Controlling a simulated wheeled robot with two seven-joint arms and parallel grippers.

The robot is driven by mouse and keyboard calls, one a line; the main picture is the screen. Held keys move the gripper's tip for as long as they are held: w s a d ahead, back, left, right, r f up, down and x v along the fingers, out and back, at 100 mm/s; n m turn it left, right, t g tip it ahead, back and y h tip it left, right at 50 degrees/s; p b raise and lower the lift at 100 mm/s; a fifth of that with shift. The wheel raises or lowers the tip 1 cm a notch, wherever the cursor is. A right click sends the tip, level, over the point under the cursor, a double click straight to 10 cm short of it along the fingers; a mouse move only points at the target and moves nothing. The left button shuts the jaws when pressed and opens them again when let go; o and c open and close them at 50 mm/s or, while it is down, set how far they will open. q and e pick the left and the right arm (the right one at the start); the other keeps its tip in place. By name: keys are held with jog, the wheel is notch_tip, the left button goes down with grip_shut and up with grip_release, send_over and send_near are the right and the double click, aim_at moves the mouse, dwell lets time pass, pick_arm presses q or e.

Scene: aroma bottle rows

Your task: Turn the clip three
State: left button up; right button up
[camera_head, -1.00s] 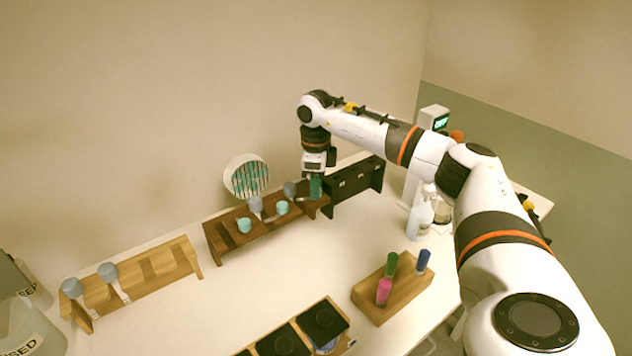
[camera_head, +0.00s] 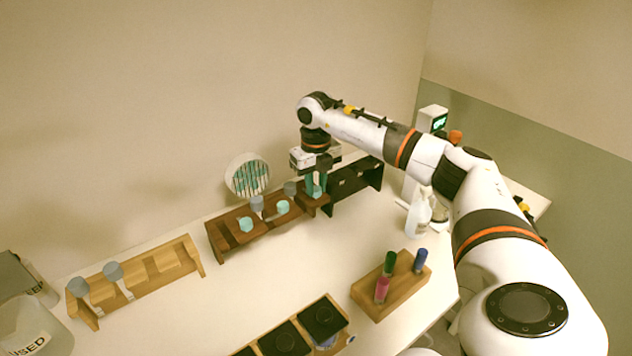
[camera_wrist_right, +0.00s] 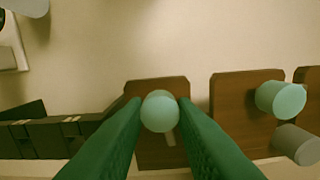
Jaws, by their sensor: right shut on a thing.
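A dark brown wooden rack (camera_head: 222,243) stands along the back of the table. It carries several pieces with teal heads (camera_head: 246,225) and grey heads (camera_head: 257,203). My right gripper (camera_head: 317,192) points down at the rack's right end. In the right wrist view its two green fingers (camera_wrist_right: 160,122) are shut on a teal-headed clip (camera_wrist_right: 160,110), which sits at a brown rack panel. A second teal head (camera_wrist_right: 281,98) and a grey head (camera_wrist_right: 297,143) are to its right. The clip's lower part is mostly hidden. My left gripper is not in view.
A black rack (camera_head: 352,185) stands just right of the gripper. A light wooden rack (camera_head: 150,270) is at the left. The middle of the table is clear.

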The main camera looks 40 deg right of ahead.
aim_at(316, 187)
jog(key=shift+r+m, duration=0.15)
jog(key=shift+m, duration=0.95)
jog(key=shift+w, duration=0.1)
jog(key=o, duration=1)
notch_tip(316, 187, up, 12)
jog(key=shift+f+b, duration=0.1)
jog(key=shift+b, duration=1.15)
